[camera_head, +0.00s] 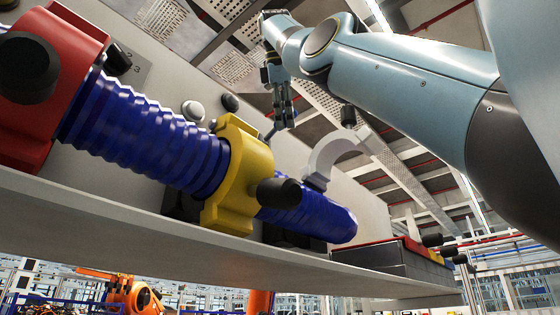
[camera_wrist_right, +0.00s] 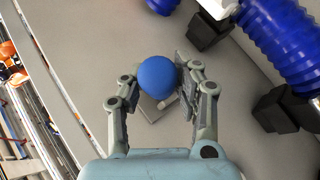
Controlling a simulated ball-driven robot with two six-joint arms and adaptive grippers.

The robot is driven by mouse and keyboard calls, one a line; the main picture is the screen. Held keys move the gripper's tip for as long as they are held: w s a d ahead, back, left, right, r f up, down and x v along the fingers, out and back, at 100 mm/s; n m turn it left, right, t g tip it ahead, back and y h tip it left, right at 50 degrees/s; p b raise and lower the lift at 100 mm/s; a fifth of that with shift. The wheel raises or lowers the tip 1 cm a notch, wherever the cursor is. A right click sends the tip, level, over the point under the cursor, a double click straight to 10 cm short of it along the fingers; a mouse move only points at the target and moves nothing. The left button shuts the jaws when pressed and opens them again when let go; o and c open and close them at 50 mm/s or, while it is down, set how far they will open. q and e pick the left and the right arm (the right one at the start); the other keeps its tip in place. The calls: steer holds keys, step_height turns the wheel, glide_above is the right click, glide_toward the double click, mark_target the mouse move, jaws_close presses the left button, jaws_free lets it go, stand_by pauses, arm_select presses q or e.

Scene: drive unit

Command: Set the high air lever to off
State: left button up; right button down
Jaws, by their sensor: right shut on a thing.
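The air lever shows in the right wrist view as a round blue knob (camera_wrist_right: 158,77) with a short pale stem and a grey base plate (camera_wrist_right: 154,106) below it. My right gripper (camera_wrist_right: 160,84) has its two fingers on either side of this knob and is shut on it. In the head view my right gripper (camera_head: 283,118) hangs at upper middle with its fingers down, in front of the panel. I cannot read the lever's on or off marking. My left gripper is not in view.
A ribbed blue hose (camera_head: 145,140) with a red clamp (camera_head: 40,90) and a yellow clamp (camera_head: 238,175) runs along the shelf (camera_head: 130,215). A pale curved hook (camera_head: 330,158) stands right of my gripper. Black-and-red boxes (camera_head: 385,255) sit at the right end.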

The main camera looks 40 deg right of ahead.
steer(key=shift+w+r+g+p, duration=0.2)
steer(key=shift+r+g+p, duration=0.1)
steer(key=shift+r+p, duration=0.5)
steer(key=shift+f+p, duration=0.1)
steer(key=shift+p, duration=0.4)
steer(key=shift+w+n+g+p, duration=0.15)
steer(key=shift+n+g+p, duration=0.15)
steer(key=shift+g+p, duration=0.15)
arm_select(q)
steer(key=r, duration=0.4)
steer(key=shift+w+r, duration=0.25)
arm_select(e)
steer(key=shift+f, duration=0.1)
steer(key=c, duration=1)
jaws_free()
steer(key=shift+w+a, duration=0.1)
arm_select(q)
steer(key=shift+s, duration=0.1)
arm_select(e)
steer(key=shift+o, duration=0.2)
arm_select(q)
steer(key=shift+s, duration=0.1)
